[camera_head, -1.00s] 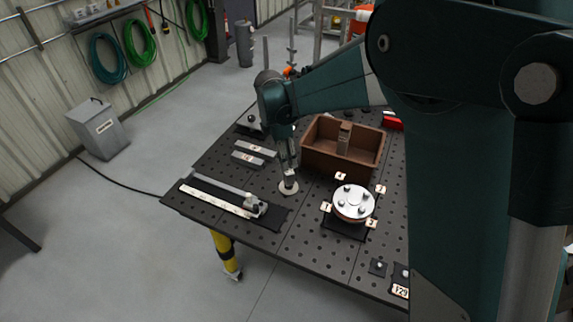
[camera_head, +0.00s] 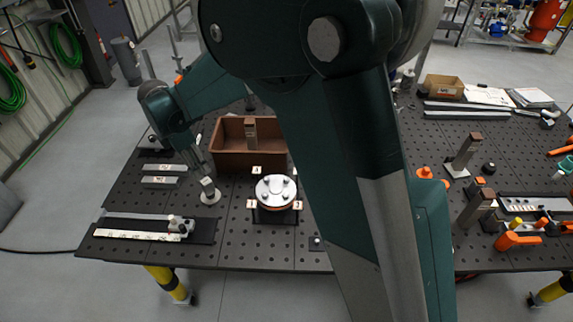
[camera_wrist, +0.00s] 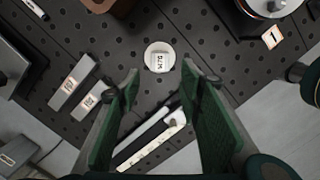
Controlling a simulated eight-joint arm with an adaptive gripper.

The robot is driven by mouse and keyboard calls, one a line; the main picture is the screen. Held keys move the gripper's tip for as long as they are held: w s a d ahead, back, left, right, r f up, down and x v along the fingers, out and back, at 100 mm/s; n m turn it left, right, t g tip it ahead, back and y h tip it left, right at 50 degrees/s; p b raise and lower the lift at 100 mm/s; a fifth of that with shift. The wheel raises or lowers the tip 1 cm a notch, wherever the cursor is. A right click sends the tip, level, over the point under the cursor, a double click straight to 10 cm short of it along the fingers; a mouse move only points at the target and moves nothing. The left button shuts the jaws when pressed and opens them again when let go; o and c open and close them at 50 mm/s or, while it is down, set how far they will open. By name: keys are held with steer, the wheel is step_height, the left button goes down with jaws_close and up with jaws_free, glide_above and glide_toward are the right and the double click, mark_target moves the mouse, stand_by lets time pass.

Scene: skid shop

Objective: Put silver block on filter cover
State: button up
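A small silver block (camera_head: 208,184) with a label stands on a round pale pad on the dark perforated table; it also shows in the wrist view (camera_wrist: 159,63). The filter cover (camera_head: 275,190) is a round silver disc with several bolts on top, right of the block; part of it shows at the top right of the wrist view (camera_wrist: 268,5). My gripper (camera_head: 199,164) hangs just above the block. In the wrist view its fingers (camera_wrist: 158,83) are apart with nothing between them, and the block appears just beyond the fingertips.
A brown open box (camera_head: 232,157) stands behind the filter cover. Two grey bars (camera_head: 160,180) lie left of the block. A plate with a long pale strip (camera_head: 140,234) lies at the front left. Tools and upright posts (camera_head: 467,150) stand on the table at right.

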steer(key=s+d+r+m+t+y, duration=0.1)
steer(key=d+r+m, duration=0.35)
steer(key=d, duration=0.55)
steer(key=s+d+r+m, duration=0.1)
steer(key=d+r+m, duration=0.4)
steer(key=d, duration=0.6)
steer(key=s+d+r+m+t+y, duration=0.1)
steer(key=s+d+r+m, duration=0.15)
steer(key=d+r, duration=0.55)
steer(key=s+d+f+m+t, duration=0.1)
steer(key=s+d+m+t, duration=0.1)
steer(key=s+d+m, duration=0.5)
steer(key=s+d+f+m+t, duration=0.1)
steer(key=s+d+m, duration=0.7)
steer(key=d, duration=1.1)
steer(key=s+t, duration=0.1)
steer(key=s, duration=0.2)
steer(key=shift+s+f+h, duration=0.2)
steer(key=shift+s+h, duration=0.05)
steer(key=shift+h, duration=0.15)
steer(key=shift+d, duration=0.1)
step_height(320, 180, down, 9)
steer(key=b, duration=0.8)
steer(key=shift+r+b, duration=0.15)
steer(key=shift+b, duration=0.15)
